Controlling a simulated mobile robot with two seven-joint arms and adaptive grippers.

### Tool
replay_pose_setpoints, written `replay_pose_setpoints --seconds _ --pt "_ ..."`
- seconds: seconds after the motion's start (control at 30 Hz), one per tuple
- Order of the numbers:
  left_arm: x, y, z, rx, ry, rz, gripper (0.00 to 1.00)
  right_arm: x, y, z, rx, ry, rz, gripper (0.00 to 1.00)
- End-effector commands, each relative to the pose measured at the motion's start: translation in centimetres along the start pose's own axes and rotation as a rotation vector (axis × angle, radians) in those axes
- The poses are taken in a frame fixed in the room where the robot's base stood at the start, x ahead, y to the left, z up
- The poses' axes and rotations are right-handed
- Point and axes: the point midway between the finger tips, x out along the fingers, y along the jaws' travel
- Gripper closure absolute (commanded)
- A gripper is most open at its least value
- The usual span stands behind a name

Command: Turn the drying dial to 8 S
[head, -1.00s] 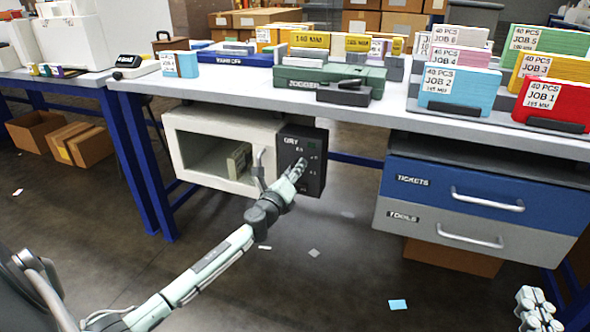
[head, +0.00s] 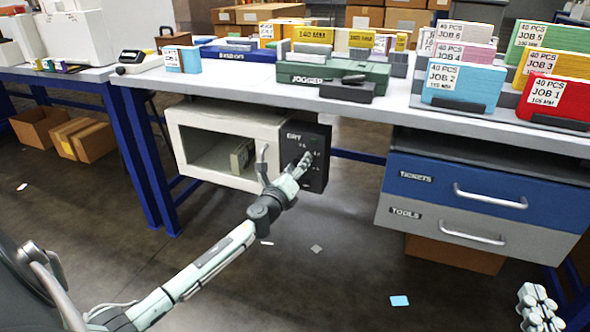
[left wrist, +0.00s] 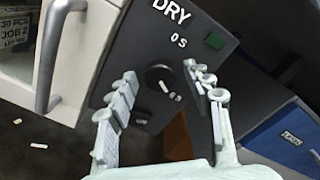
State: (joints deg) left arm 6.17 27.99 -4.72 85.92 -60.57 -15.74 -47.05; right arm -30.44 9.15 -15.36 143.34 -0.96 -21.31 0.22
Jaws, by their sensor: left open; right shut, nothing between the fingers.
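The drying dial (left wrist: 160,80) is a round dark knob on the dark panel (left wrist: 155,45) marked DRY. A white mark on it slants toward the lower right in the left wrist view, and a 0 S label sits above it. Another small white mark lies by its lower right edge, too small to read. My left gripper (left wrist: 160,73) is open, its fingers on both sides of the dial; I cannot tell whether they touch it. In the head view my left gripper (head: 305,159) covers the dial. My right gripper (head: 537,308) is shut and empty at the lower right, far from the panel.
A white dryer cabinet (head: 215,120) with a handle adjoins the panel under the table (head: 240,91); a paper block (head: 242,155) is inside. A drawer unit (head: 475,200) hangs to the right. A green drying lamp square (left wrist: 215,41) sits on the panel.

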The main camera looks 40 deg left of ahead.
Motion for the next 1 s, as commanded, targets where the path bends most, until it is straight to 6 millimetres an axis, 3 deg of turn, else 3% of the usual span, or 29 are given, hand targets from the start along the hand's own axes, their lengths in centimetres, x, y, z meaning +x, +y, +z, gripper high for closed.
replay_pose_setpoints --seconds 0.17,0.4,0.6,0.77,1.0 --pt "-2.1 0.1 -0.1 0.001 0.003 0.001 0.49 0.0 0.0 0.0 0.000 -0.001 0.001 1.00" --pt "-7.3 0.1 -0.1 0.000 0.003 0.002 0.49 -0.1 0.1 0.0 0.001 -0.001 0.001 1.00" --pt "-10.6 0.1 -0.1 0.000 0.001 0.002 0.49 -0.1 0.1 0.0 0.001 -0.001 0.001 1.00" --pt "-11.8 0.1 0.0 0.001 0.001 0.002 0.49 -0.1 0.1 0.0 0.001 -0.001 0.001 1.00" --pt "-11.9 0.1 0.0 0.001 0.000 0.001 0.49 -0.1 0.1 0.0 0.001 -0.001 0.001 1.00"
